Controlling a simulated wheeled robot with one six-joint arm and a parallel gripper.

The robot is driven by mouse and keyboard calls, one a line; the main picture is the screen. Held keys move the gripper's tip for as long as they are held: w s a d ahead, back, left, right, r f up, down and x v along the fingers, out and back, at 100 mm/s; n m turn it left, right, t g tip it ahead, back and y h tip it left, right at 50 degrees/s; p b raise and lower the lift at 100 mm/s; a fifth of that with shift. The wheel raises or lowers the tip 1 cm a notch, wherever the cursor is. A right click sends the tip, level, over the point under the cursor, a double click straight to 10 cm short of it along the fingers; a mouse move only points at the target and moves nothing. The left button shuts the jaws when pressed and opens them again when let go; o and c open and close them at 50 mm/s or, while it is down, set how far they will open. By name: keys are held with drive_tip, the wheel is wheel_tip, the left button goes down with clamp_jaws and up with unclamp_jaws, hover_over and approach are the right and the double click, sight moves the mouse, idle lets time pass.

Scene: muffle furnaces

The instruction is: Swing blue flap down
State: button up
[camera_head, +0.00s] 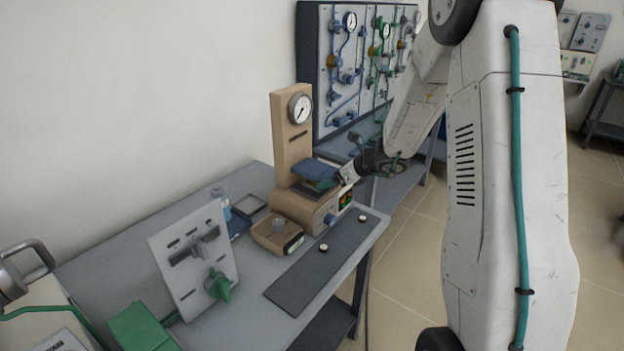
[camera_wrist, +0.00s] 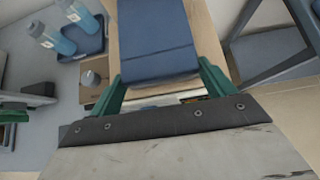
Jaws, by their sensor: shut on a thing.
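The blue flap (camera_head: 311,169) is on a tan device (camera_head: 292,137) with a round gauge on its upright column. It sticks out from the front of the column, above the lower body, and looks roughly level. My gripper (camera_head: 325,183) reaches in from the right at the flap's front edge. In the wrist view the blue flap (camera_wrist: 158,42) lies between the two green fingers of my gripper (camera_wrist: 160,74), which is shut on it near its front end. The flap's hinge and underside are hidden.
A tan box with a knob (camera_head: 278,234) stands left of the device's base. A dark mat (camera_head: 322,266) with small white-topped pieces lies in front. A grey panel with a green knob (camera_head: 195,262) stands further left. Blue bottles on a tray (camera_wrist: 90,47) are behind left.

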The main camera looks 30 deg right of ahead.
drive_tip(key=shift+s+d+f, duration=0.2)
drive_tip(key=shift+s+f, duration=0.05)
drive_tip(key=shift+f, duration=0.25)
drive_tip(key=shift+a, duration=0.2)
drive_tip(key=o, duration=1.3)
drive_tip(key=shift+w+f, duration=0.1)
drive_tip(key=shift+f, duration=0.05)
drive_tip(key=shift+a, duration=0.1)
drive_tip(key=v, duration=0.8)
